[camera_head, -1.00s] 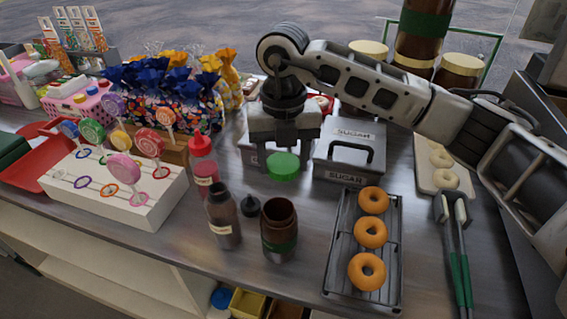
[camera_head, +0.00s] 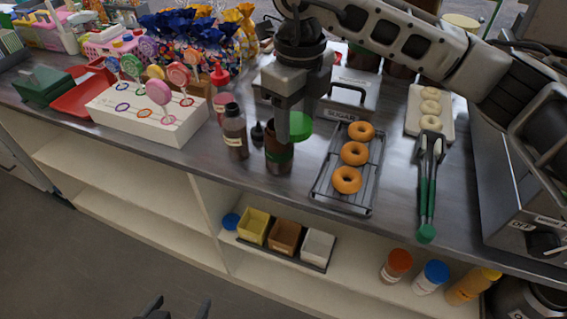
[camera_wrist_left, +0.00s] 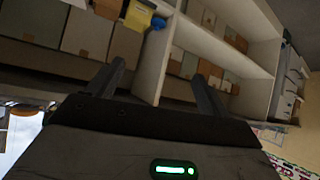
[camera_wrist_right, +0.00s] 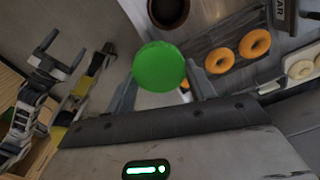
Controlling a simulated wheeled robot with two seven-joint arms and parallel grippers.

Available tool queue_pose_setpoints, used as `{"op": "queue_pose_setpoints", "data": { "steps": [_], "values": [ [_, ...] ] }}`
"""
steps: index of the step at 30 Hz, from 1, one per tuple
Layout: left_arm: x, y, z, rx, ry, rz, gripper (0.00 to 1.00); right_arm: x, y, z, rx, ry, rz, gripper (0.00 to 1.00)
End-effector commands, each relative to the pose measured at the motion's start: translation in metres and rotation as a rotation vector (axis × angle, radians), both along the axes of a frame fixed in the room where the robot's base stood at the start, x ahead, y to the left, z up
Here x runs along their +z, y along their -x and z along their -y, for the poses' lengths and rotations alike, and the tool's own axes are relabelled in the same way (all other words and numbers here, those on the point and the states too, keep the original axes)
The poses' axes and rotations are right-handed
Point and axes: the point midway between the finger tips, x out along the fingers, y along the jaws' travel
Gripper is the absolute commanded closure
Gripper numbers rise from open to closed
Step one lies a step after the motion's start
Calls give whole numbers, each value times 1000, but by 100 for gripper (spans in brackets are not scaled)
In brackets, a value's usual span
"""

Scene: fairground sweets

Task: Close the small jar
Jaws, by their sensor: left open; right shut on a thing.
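In the head view the lid partly overlaps the jar's upper right; in the right wrist view the lid (camera_wrist_right: 159,67) is apart from the mouth. My left gripper (camera_head: 176,309) is open and empty, low in front of the counter.
Behind is a grey sugar box (camera_head: 350,98). Tongs (camera_head: 428,180) lie further right.

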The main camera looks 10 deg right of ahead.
Motion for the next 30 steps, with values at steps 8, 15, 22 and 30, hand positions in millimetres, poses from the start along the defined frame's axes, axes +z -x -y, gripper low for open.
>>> {"op": "queue_pose_setpoints", "data": {
  "steps": [8,15,22,30],
  "values": [
    [0,-6,0,1,4,14,20,-20,12,-18,802,7,2,67],
    [0,-8,1,1,10,24,20,-39,26,-33,1620,10,-2,67],
    [-1,-8,2,0,15,26,20,-53,37,-43,2227,8,-6,67],
    [-5,-2,2,-4,12,14,20,-59,42,-47,2482,4,-6,67]
  ]
}}
